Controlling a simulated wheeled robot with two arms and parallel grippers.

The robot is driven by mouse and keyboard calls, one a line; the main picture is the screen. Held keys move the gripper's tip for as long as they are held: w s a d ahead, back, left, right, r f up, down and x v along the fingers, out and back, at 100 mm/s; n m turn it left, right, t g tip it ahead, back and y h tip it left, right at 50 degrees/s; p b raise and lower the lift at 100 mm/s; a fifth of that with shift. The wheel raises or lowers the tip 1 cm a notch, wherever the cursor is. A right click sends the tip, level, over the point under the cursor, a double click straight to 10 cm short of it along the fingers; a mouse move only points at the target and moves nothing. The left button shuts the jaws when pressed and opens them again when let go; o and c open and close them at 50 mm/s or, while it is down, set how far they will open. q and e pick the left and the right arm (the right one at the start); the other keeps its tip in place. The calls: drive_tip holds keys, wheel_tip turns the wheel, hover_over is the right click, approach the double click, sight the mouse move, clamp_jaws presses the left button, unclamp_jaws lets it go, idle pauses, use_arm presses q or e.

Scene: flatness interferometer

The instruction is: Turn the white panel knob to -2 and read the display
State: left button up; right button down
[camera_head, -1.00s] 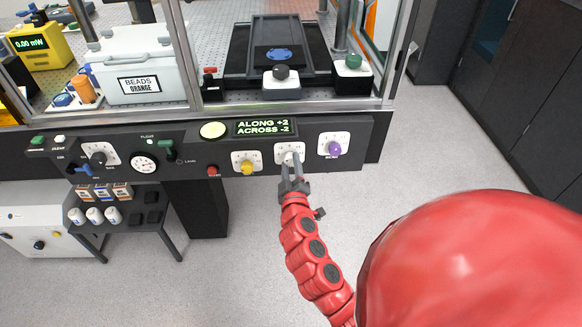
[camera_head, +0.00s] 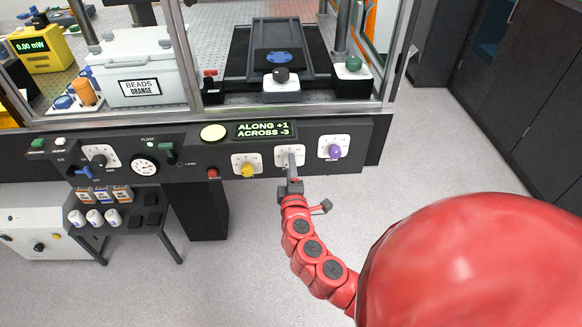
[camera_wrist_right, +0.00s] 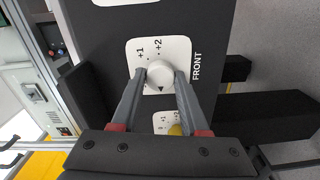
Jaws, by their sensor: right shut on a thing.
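The white knob (camera_wrist_right: 160,74) sits on a white dial plate with +1 and +2 printed on it and FRONT beside it. The dark pointer mark on the knob faces the bottom of the wrist view, towards the yellow knob (camera_wrist_right: 175,129). The rest of its scale is hidden by a finger. My right gripper (camera_wrist_right: 159,78) is shut on the white knob, one finger on each side; in the head view it reaches the middle dial plate (camera_head: 282,150). The display (camera_head: 264,130) reads ALONG +1, ACROSS -3. My left gripper is out of view.
The yellow knob (camera_head: 248,170) is left of the white one and the purple knob (camera_head: 334,151) is right of it. A red button (camera_head: 212,173) and a round gauge (camera_head: 144,166) lie further left.

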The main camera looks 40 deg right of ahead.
idle(0.4)
drive_tip(key=shift+c, duration=2.1)
unclamp_jaws()
drive_tip(key=shift+a, duration=0.1)
drive_tip(key=p+v, duration=0.2)
drive_tip(key=v, duration=1.5)
drive_tip(key=shift+s, duration=0.2)
drive_tip(key=shift+f, duration=0.1)
